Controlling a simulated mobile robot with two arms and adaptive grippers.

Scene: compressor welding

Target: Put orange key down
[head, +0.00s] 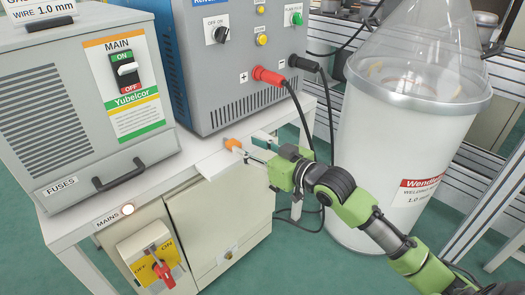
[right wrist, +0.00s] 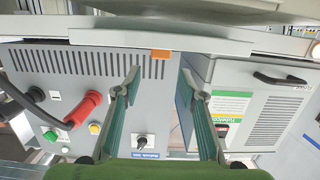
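The orange key (head: 232,144) is at the front edge of the white table, between the two machines. In the right wrist view, which is upside down, it shows as a small orange block (right wrist: 160,54) beyond the gap between the fingertips. My right gripper (head: 254,148) is just to the right of the key in the head view. In the right wrist view its two fingers (right wrist: 160,76) are spread apart, with nothing visibly held between them. Whether a fingertip touches the key I cannot tell. My left gripper is not in view.
The grey welder box (head: 95,110) with a MAIN switch stands left on the white table (head: 204,150). A blue-grey power unit (head: 240,70) with red and black cables stands behind. A cabinet (head: 222,215) with a red rotary switch (head: 160,275) is below. A large drum (head: 395,160) stands right.

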